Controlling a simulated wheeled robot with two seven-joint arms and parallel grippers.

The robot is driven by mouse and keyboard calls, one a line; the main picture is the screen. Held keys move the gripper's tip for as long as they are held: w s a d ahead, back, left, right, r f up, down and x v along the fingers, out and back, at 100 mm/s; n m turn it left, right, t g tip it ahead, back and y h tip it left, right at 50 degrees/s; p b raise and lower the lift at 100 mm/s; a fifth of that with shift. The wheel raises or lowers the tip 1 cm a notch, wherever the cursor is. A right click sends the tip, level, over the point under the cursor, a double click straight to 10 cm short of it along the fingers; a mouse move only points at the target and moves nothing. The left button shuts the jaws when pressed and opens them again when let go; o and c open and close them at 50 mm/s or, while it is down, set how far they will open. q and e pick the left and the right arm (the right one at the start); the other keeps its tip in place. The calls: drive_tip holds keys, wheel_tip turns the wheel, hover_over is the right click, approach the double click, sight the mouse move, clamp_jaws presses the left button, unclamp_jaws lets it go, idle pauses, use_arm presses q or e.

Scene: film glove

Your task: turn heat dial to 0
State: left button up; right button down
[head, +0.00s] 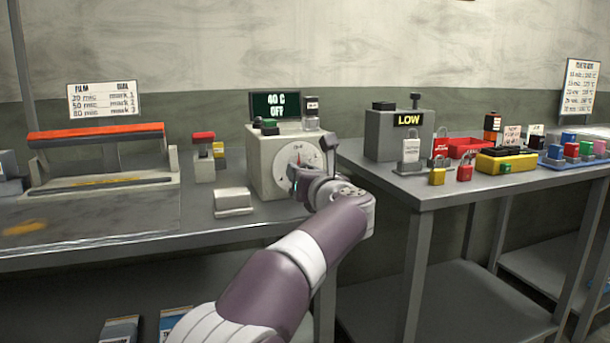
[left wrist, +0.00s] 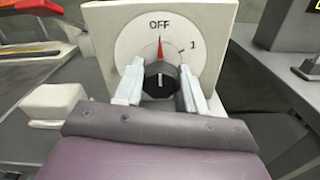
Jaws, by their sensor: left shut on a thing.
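The heat dial is a black knob with a white line (left wrist: 161,78) on a round white face (left wrist: 138,50), on the front of a cream box (head: 262,160). In the left wrist view a red pointer above the knob points up at "OFF", with a "1" to its right. My left gripper (head: 306,176) is at the dial, its two pale fingers on either side of the knob and shut on it. In the head view the gripper hides the lower part of the dial face. The green display (head: 275,105) on the box reads "40 C OFF". My right gripper is not in view.
Left of the box are a small white block (head: 233,201), a red-topped switch box (head: 204,157) and a sealer with an orange bar (head: 96,132). The right table holds a grey box marked "LOW" (head: 386,138), padlocks (head: 437,176) and a red tray (head: 466,149).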

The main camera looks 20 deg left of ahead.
use_arm(q)
drive_tip(key=shift+w+f, duration=0.1)
drive_tip(key=shift+f, duration=0.3)
drive_tip(key=o, duration=1)
drive_tip(key=shift+o, duration=0.2)
drive_tip(key=shift+r, duration=0.15)
drive_tip(key=v, duration=1.2)
drive_tip(key=shift+s+d+p, duration=0.2)
drive_tip(key=shift+s+p, duration=0.15)
drive_tip(key=shift+p, duration=0.1)
